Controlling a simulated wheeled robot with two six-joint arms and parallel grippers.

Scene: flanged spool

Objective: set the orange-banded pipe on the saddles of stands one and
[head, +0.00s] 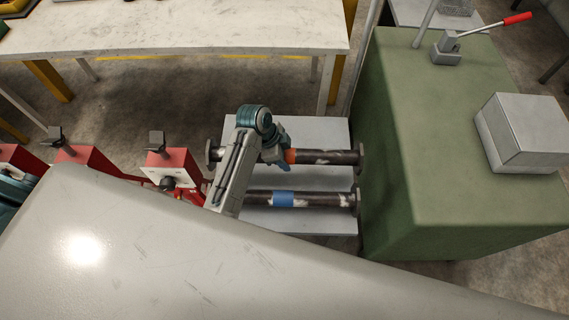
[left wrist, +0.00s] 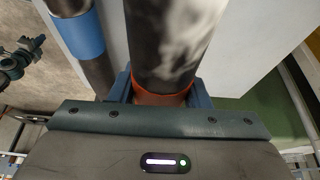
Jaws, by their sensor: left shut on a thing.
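The orange-banded pipe (head: 328,157) is dark with pale worn patches and a flange at each end. It lies along the far part of a light grey platform (head: 300,131) in the head view. My left gripper (head: 280,155) is shut around it at the orange band, left of its right half; the left wrist view shows the pipe (left wrist: 168,40) between the fingers (left wrist: 160,92). I cannot tell whether the pipe touches the platform. Red stands (head: 170,176) with dark tops are at the left; their saddles are not clear. My right gripper is not in view.
A blue-banded pipe (head: 318,199) lies parallel and nearer, partly behind my left arm; it also shows in the left wrist view (left wrist: 80,35). A green cabinet (head: 400,150) stands close by the pipes' right ends. A white table (head: 200,28) is at the back.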

